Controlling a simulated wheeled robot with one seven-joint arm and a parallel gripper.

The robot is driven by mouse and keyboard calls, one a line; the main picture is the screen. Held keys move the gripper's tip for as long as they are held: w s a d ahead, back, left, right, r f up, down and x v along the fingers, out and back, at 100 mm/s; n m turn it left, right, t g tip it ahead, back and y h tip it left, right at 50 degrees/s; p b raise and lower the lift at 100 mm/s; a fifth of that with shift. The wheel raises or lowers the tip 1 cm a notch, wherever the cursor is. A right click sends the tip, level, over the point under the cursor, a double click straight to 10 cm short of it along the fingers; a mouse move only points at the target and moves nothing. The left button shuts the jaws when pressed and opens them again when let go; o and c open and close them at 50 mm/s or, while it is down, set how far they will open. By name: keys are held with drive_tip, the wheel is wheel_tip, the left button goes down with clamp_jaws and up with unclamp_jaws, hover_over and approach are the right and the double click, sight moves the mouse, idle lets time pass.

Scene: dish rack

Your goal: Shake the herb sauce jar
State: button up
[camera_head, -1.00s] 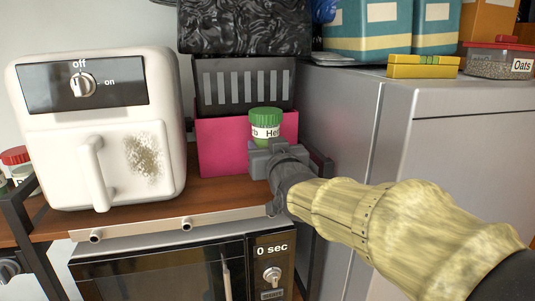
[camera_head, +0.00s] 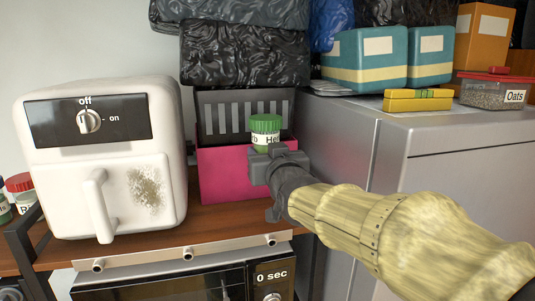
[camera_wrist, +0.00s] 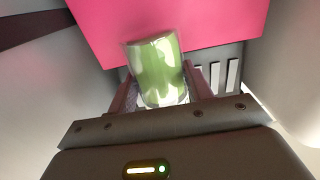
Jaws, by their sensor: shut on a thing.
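The herb sauce jar (camera_head: 265,132) has a green lid and a white label with partly readable lettering. It is upright in the head view, in front of the pink and grey bin. My gripper (camera_head: 272,158) is shut on its lower part, which the gripper hides in the head view. In the wrist view the jar (camera_wrist: 157,72) shows as a green and white body between the two fingers (camera_wrist: 158,88), slightly tilted in the picture.
A white air fryer (camera_head: 100,155) stands left on the wooden shelf (camera_head: 190,222). The pink bin (camera_head: 226,176) is behind the jar, with black bags (camera_head: 245,50) above. A grey fridge (camera_head: 440,140) is to the right, with boxes on top. A microwave (camera_head: 170,282) is below.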

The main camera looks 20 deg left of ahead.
sight(269, 132)
drive_tip(key=shift+r, duration=0.1)
drive_tip(key=c, duration=0.4)
drive_tip(key=shift+r, duration=2.5)
drive_tip(key=shift+f, duration=0.1)
